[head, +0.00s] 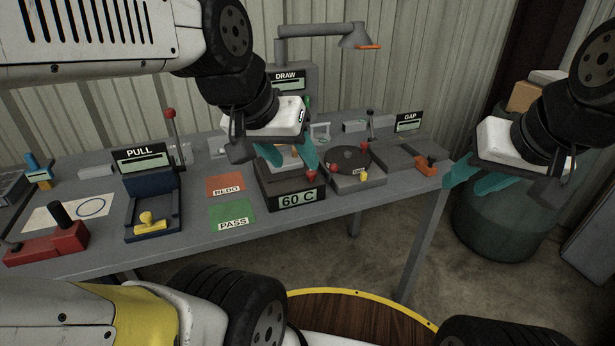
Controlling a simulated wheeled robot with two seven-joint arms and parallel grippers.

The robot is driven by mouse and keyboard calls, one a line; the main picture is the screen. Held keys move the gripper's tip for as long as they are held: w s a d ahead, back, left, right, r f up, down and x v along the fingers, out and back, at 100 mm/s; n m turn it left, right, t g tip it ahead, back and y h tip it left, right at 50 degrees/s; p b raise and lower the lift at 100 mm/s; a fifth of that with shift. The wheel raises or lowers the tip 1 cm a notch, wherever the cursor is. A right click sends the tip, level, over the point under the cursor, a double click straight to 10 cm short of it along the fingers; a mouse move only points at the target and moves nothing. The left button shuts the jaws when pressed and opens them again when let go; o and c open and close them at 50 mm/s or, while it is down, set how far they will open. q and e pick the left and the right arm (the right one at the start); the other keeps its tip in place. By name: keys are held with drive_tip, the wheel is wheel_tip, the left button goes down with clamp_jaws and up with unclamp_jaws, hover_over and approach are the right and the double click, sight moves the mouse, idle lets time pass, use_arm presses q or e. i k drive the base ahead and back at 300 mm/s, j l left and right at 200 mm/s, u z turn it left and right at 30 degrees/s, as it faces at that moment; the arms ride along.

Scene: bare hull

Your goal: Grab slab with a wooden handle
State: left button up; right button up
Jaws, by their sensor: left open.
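A grey heater box (290,199) marked 60 C stands at the middle of the bench's front edge. A small pale and tan piece (287,157) shows above it, partly hidden by my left gripper; I cannot tell whether it is the slab with the wooden handle. My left gripper (272,158) is over the back of the box, its teal fingers apart and pointing down, with nothing clearly held. My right gripper (466,193) is off the bench's right end, its teal fingers apart and empty.
The bench (320,215) carries a PULL station (152,200), red REDO (225,186) and green PASS (233,213) pads, a round turntable (350,160) and a GAP sign (409,122). A lamp (355,38) overhangs the back. A dark bin (500,220) stands at the right.

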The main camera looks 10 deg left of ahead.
sight(291, 160)
drive_tip(key=i+j+u, duration=0.25)
drive_tip(key=u, duration=0.15)
drive_tip(key=i+j+u, duration=0.35)
drive_tip(key=k+j, duration=0.1)
